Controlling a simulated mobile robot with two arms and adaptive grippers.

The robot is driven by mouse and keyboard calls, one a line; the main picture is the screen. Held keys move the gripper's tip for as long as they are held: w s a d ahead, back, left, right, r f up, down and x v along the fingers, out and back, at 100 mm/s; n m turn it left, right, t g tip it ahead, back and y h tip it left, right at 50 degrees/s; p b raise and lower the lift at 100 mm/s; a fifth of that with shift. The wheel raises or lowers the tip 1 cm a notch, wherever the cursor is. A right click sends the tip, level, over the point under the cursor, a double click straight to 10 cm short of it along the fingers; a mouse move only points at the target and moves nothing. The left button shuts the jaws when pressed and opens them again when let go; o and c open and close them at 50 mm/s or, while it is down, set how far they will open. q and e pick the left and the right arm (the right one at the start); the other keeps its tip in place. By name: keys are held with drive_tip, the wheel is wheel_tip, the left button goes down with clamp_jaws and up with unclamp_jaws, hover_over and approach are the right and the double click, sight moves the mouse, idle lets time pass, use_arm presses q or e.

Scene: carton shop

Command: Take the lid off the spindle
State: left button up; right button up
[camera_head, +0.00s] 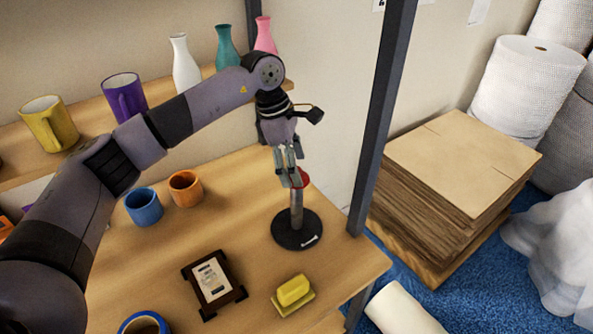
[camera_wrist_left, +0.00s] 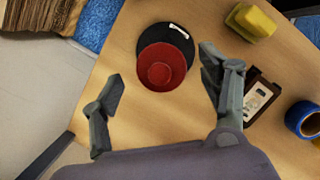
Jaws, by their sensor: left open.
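The spindle (camera_head: 296,212) is a grey post on a round black base (camera_head: 285,236), upright on the wooden table near its right end. A red lid (camera_head: 304,178) sits on top of the post, partly hidden by my gripper. In the left wrist view the red lid (camera_wrist_left: 158,68) is round with a raised middle, and the black base (camera_wrist_left: 178,40) shows behind it. My left gripper (camera_head: 289,178) points down just above the lid. In the wrist view its fingers (camera_wrist_left: 160,88) are spread wide, apart from the lid, one on each side. My right gripper is not in view.
On the table are a blue cup (camera_head: 144,208), an orange cup (camera_head: 186,189), a dark framed card (camera_head: 212,282) and a yellow block (camera_head: 293,291). A dark shelf post (camera_head: 380,120) stands right of the spindle. A shelf behind holds mugs and vases.

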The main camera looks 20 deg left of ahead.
use_arm(q)
drive_tip(key=shift+x, duration=0.9)
drive_tip(key=c, duration=1)
